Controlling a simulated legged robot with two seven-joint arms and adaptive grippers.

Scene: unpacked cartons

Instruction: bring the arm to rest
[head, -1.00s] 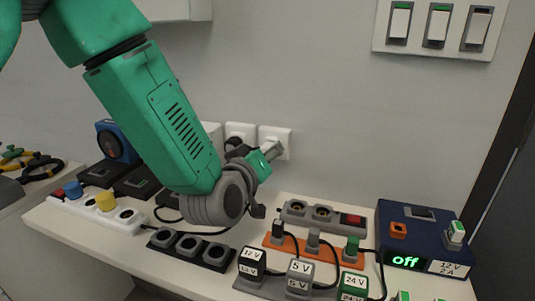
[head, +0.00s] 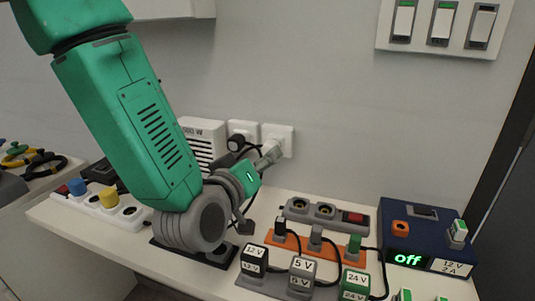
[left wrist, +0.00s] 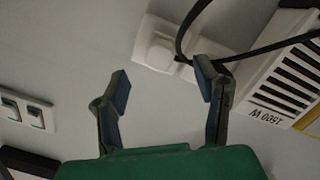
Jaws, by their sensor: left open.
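My left arm comes in from the upper left of the head view and hangs over the bench, bent at a grey wrist joint. My left gripper shows best in the left wrist view (left wrist: 163,85), with two dark fingers spread apart and nothing between them. It faces the wall, near a white wall socket (left wrist: 158,48) and a black cable. My right arm is not in view.
White wall sockets (head: 277,137) with plugs and a cable are close behind the wrist. A white heater (head: 203,135) stands behind the arm. The orange strip (head: 292,243), labelled adapters, grey socket strip (head: 325,212) and blue power box (head: 425,232) reading off fill the right side.

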